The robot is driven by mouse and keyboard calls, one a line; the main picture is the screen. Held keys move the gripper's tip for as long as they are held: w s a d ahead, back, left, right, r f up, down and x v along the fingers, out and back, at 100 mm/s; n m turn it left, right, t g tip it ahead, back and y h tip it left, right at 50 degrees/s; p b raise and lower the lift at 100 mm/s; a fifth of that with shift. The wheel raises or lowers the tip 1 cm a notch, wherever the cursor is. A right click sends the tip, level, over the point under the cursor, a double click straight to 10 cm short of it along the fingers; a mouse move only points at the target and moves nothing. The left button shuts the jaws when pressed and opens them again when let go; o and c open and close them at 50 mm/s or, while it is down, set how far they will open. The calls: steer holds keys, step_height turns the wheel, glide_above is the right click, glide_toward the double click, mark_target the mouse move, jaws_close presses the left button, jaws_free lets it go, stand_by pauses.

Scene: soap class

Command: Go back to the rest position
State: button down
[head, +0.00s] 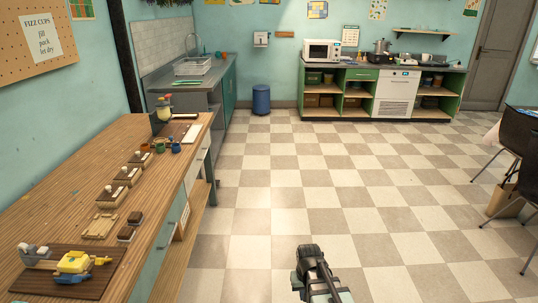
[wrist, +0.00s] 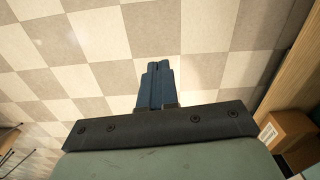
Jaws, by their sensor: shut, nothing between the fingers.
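In the wrist view my gripper (wrist: 158,68) is shut, its two dark blue fingers pressed together with nothing between them. Below the fingertips I see only the checkered floor (wrist: 70,60). In the head view part of my arm (head: 318,272) shows at the bottom centre, over open floor and to the right of the wooden workbench (head: 60,205). The fingers cannot be made out in the head view.
The workbench on the left holds a yellow item on a dark board (head: 75,262), small cups and several blocks. A sink counter (head: 190,72), blue bin (head: 261,99) and green cabinets (head: 365,75) stand behind. Dark chairs (head: 520,135) are at right. The middle floor is clear.

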steer(key=s+d+f+m, duration=0.1)
steer(key=s+d+f, duration=0.1)
steer(key=s+d, duration=0.25)
steer(key=s+f+g, duration=0.3)
steer(key=s+f, duration=0.7)
steer(key=s, duration=0.4)
steer(key=s+f+g, duration=0.3)
steer(key=s+f, duration=0.7)
steer(key=s, duration=0.5)
steer(key=shift+d+g, duration=0.3)
steer(key=shift+g, duration=0.1)
